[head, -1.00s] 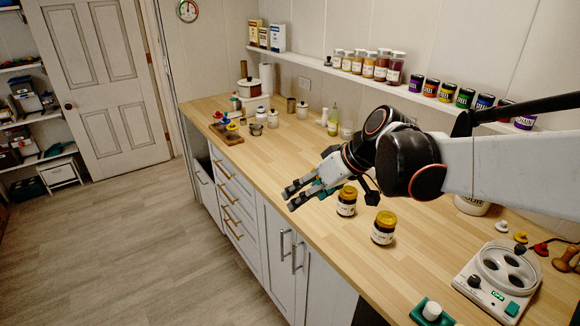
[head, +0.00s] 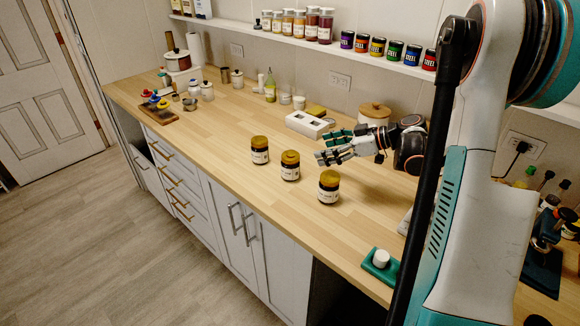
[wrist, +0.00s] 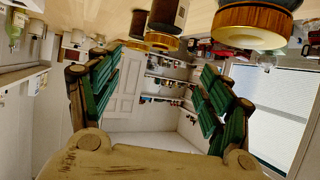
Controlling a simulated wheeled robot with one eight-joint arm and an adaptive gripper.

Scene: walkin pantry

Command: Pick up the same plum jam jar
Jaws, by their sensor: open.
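Three dark jars with yellow-gold lids stand upright in a slanting row on the wooden counter: a far jar (head: 260,150), a middle jar (head: 290,166) and a near jar (head: 329,187). Their labels are too small to read, so I cannot tell which is plum jam. My gripper (head: 321,146) is open and empty, behind the row and pointing left, apart from the jars. The wrist view is upside down. It shows the green-padded fingers (wrist: 160,66) spread, with jar lids (wrist: 250,27) along its top edge, outside the fingers.
A white holder (head: 308,124) and a wooden-lidded canister (head: 374,113) stand behind the gripper. A green tray (head: 380,266) with a white piece lies at the front. Jars line the wall shelf (head: 390,62).

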